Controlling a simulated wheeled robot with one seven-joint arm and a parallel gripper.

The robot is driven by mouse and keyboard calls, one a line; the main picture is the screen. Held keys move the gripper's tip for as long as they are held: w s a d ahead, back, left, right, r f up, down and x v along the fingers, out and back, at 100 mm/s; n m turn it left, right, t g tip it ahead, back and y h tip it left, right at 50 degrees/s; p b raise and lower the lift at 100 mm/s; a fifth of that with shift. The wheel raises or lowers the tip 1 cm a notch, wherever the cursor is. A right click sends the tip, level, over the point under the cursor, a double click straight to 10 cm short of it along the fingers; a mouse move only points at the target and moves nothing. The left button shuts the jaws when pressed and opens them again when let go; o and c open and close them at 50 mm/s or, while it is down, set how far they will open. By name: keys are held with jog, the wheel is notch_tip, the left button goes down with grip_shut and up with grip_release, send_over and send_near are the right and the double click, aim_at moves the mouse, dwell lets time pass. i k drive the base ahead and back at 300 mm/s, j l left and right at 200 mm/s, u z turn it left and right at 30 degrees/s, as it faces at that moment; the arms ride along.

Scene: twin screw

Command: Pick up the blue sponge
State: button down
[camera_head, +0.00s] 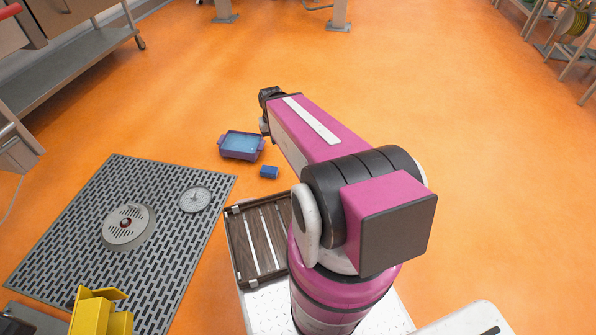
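The blue sponge (269,172) is a small blue block lying on the orange floor. It is just right of and nearer than a purple tub (240,154) with a light blue inside. My magenta arm reaches out over the floor to the right of the sponge. The wrist end at my gripper (268,97) is dark and lies beyond the tub and sponge in the picture. The fingers are hidden or too small to make out, so I cannot see whether they are open or hold anything.
A grey slotted floor grate (75,215) with two round fittings lies to the left. A dark slatted rack (256,245) sits on my base below the arm. A yellow object (98,312) is at the lower left. Steel shelving (75,65) stands at the upper left. The floor ahead is clear.

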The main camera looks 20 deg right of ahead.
aim_at(268, 171)
jog(key=k+l, duration=0.35)
jog(key=k, duration=0.2)
jog(key=k+l, duration=0.35)
jog(key=k, duration=0.15)
jog(key=k+l, duration=0.35)
jog(key=k, duration=0.2)
jog(key=k+l, duration=0.35)
jog(key=k, duration=0.2)
jog(key=i+j+z, duration=0.1)
jog(key=i+z, duration=0.2)
jog(key=i, duration=1.9)
